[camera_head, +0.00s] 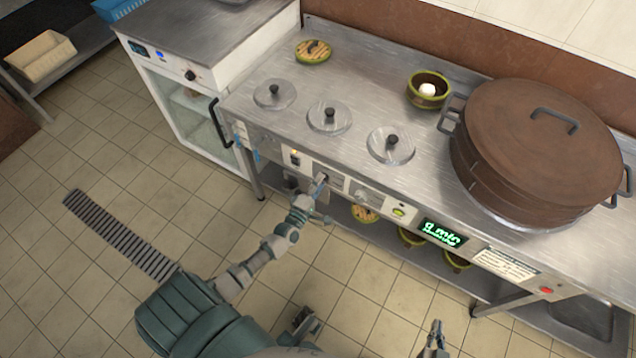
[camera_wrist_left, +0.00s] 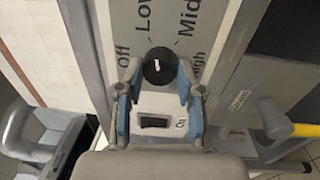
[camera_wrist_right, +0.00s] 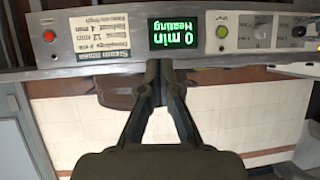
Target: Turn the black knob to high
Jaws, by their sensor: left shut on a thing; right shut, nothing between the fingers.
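The black knob (camera_wrist_left: 159,68) shows in the left wrist view, on a panel with Off, Low, Mid and High printed around it. Its short white mark runs roughly up the picture, toward the side of Low and Mid; I cannot tell exactly which. My left gripper (camera_wrist_left: 158,82) is shut on the knob, one blue fingertip on each side. In the head view my left gripper (camera_head: 318,182) is at the stove's front panel, where it hides most of the knob. My right gripper (camera_head: 437,328) is shut and empty, low in front of the stove; it also shows in the right wrist view (camera_wrist_right: 163,75).
A black rocker switch (camera_wrist_left: 155,122) is beside the knob, close to the fingers. A green display (camera_head: 441,233) on the panel reads minutes. A big brown pot (camera_head: 540,130) and several lidded wells, one with a lid (camera_head: 390,146), are on the steel top.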

